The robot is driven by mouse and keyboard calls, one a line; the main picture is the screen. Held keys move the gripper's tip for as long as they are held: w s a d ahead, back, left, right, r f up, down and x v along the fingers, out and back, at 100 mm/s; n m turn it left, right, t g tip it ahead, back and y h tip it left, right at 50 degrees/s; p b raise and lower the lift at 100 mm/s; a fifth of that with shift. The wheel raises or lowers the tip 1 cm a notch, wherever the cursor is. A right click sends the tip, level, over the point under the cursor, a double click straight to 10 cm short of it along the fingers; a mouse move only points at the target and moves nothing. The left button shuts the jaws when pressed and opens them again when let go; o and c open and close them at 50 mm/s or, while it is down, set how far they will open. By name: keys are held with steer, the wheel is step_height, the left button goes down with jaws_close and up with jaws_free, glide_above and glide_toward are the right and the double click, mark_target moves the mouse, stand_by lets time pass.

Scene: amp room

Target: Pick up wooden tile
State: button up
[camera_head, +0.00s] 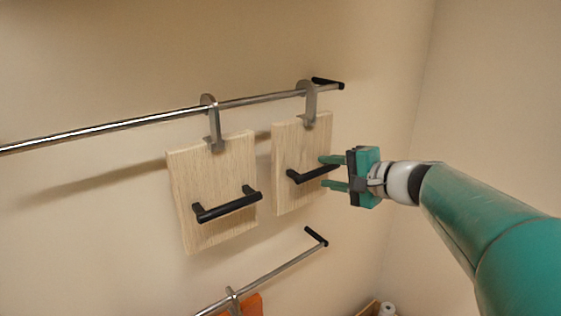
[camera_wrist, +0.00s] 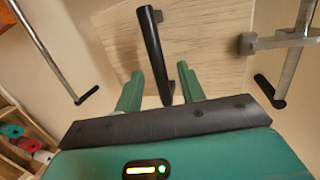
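Two pale wooden tiles hang by grey hooks from a metal rail on the wall, each with a black bar handle. The right wooden tile (camera_head: 287,140) is nearest my gripper; the left wooden tile (camera_head: 182,178) hangs beside it. My gripper (camera_head: 331,173) is at the right tile's right edge, its green fingers apart near the handle (camera_head: 308,176). In the wrist view the handle (camera_wrist: 150,45) crosses the tile (camera_wrist: 215,45), and its lower end reaches the space between the fingers of my gripper (camera_wrist: 160,90). The fingers look open; contact with the handle cannot be told.
The upper rail (camera_head: 70,134) runs along the wall above the tiles. A lower rail (camera_head: 275,272) holds an orange piece (camera_head: 250,306). A side wall stands at the right. In the wrist view a wooden shelf with coloured rolls (camera_wrist: 12,131) is at lower left.

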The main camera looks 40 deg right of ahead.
mark_target(309, 152)
steer(key=x, duration=0.2)
steer(key=shift+w+f, duration=0.15)
steer(key=shift+w, duration=0.25)
jaws_close()
